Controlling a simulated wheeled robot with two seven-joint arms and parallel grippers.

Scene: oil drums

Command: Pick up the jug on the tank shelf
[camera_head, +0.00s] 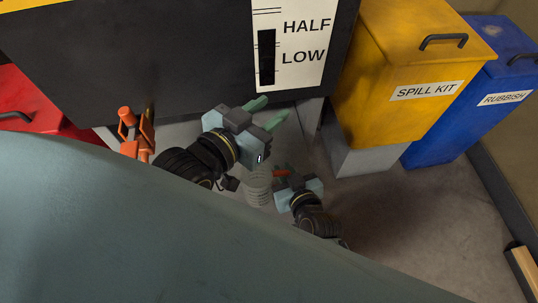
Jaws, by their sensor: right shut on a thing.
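My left gripper (266,112) is in front of the dark tank's lower edge, its green fingertips apart with nothing seen between them. My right gripper (284,173) is lower and is shut on a small orange-red piece (281,173). A pale ribbed round vessel (258,186) is just left of that piece. It may be the jug with the orange-red piece as its handle, but I cannot tell for sure. Its lower part is hidden by the large grey-green surface in front, and I cannot make out what it rests on.
The dark tank (150,60) with a HALF/LOW gauge (292,45) fills the back. A yellow spill kit bin (390,75) and a blue rubbish bin (480,100) stand right. An orange fitting (130,130) and a red container (30,105) are left.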

